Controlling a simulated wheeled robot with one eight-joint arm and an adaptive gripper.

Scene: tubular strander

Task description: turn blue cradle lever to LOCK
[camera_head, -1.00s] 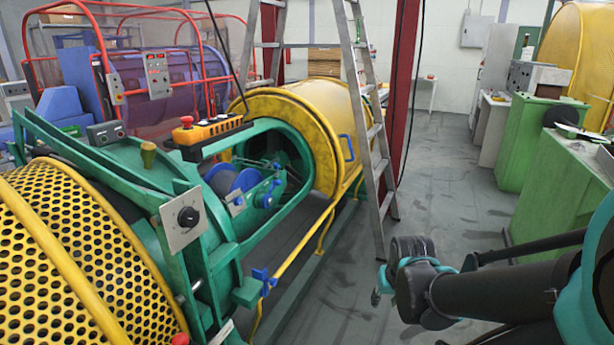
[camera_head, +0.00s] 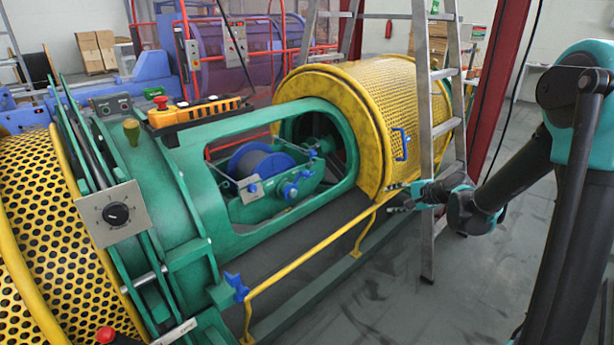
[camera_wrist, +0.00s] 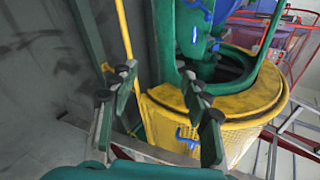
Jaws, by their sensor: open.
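The green cradle (camera_head: 235,213) sits inside the oval window of the green machine frame and carries a spool (camera_head: 262,165) with blue flanges. Small blue fittings show on it: a round one (camera_head: 290,190) low on its front and another (camera_head: 311,154) at its right end. I cannot tell which is the lever, and any LOCK mark is too small to read. My gripper (camera_head: 398,198) is open and empty, right of the cradle, by the lower edge of the yellow drum. In the wrist view the spread fingers (camera_wrist: 160,92) have blue parts (camera_wrist: 200,8) beyond them.
A yellow rail (camera_head: 315,252) runs along the machine front. A perforated yellow guard (camera_head: 385,110) with a blue handle (camera_head: 401,143) stands right of the window. A ladder (camera_head: 423,130) stands close to my arm. Floor in front of the rail is clear.

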